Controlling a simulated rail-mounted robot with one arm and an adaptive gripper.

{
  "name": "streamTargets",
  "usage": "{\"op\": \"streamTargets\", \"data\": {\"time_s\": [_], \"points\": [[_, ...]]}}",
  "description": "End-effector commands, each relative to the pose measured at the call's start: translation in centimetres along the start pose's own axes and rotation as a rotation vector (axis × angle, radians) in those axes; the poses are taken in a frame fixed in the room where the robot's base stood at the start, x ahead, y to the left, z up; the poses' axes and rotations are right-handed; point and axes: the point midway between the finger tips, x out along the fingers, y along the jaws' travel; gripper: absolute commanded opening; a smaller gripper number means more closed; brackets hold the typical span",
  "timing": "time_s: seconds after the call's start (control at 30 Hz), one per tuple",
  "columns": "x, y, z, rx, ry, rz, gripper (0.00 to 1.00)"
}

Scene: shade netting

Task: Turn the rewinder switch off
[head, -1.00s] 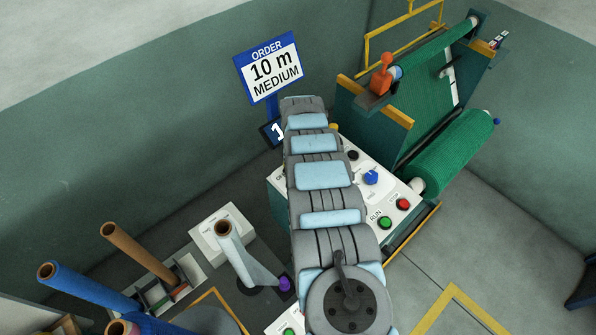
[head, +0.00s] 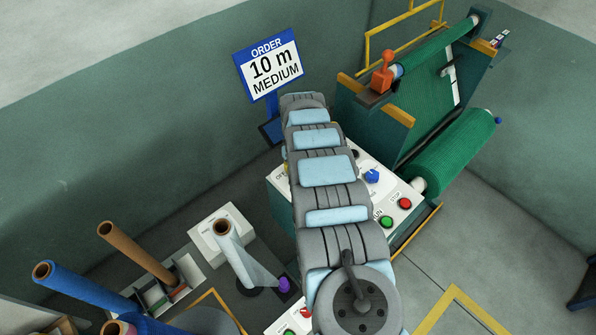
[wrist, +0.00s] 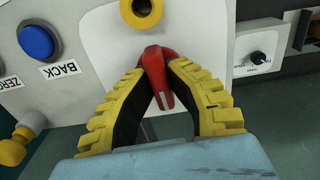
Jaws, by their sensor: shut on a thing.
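The rewinder switch is a red lever (wrist: 157,80) on a pale panel in the wrist view. Its handle points down toward my gripper and leans slightly right. My gripper (wrist: 158,68) has two yellow ribbed fingers with dark inner pads, closed around the red lever from both sides. In the head view my own arm covers the switch and my gripper. The small display (head: 271,132) below the order sign is dark and partly covered by my arm.
A yellow ring-shaped part (wrist: 141,14) sits just above the lever. A blue button (wrist: 37,41) marked BACK is at left, a black knob (wrist: 259,57) at right. The machine's green netting roll (head: 455,155) and cardboard tubes (head: 135,252) flank my arm.

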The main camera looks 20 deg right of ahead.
Motion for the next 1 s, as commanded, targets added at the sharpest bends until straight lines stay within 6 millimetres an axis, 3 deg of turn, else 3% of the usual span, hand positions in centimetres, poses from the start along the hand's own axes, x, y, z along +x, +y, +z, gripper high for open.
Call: {"op": "streamTargets", "data": {"time_s": [0.6,1.0], "points": [[0.26,-0.05,0.06,-0.544,-0.001,-0.002,0.0],[0.19,-0.02,0.04,-0.723,0.0,-0.001,0.0]]}}
